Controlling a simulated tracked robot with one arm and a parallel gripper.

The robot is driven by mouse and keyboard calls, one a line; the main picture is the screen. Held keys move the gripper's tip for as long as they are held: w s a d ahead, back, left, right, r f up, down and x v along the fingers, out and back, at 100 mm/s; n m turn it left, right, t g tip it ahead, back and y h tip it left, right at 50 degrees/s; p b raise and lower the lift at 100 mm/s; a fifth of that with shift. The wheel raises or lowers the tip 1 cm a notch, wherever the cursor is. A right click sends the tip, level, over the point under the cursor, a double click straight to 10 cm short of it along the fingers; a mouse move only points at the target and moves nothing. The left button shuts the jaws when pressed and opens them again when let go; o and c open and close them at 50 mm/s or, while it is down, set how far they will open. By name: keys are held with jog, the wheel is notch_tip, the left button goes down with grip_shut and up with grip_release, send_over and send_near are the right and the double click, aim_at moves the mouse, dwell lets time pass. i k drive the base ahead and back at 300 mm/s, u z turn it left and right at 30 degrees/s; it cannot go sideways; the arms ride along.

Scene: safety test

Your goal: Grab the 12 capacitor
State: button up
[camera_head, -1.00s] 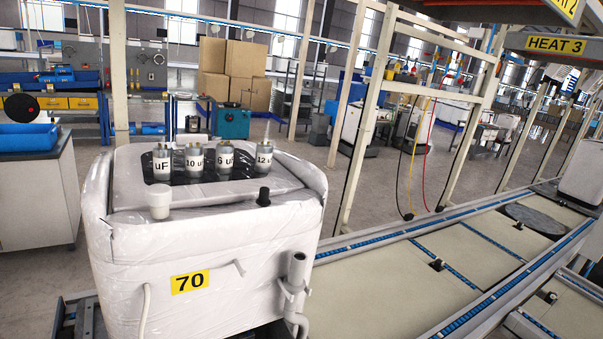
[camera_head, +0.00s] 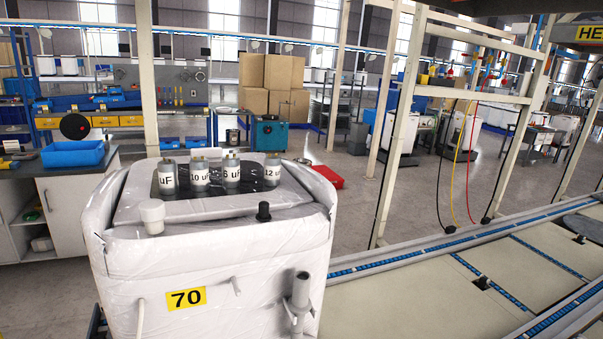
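The 12 uF capacitor (camera_head: 272,170) is a small grey can with a white label. It stands upright at the right end of a row on top of a white wrapped unit (camera_head: 215,255) with a yellow 70 label. To its left stand the 6 uF capacitor (camera_head: 231,174), the 10 uF capacitor (camera_head: 199,174) and another capacitor (camera_head: 167,178) whose label shows only "uF". They stand on a dark patch of the unit's top. My gripper is not in view.
A red object (camera_head: 327,176) lies on the floor behind the unit.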

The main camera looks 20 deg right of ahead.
aim_at(271, 175)
jog(key=z, duration=0.05)
jog(key=i, duration=1)
jog(key=u, duration=0.05)
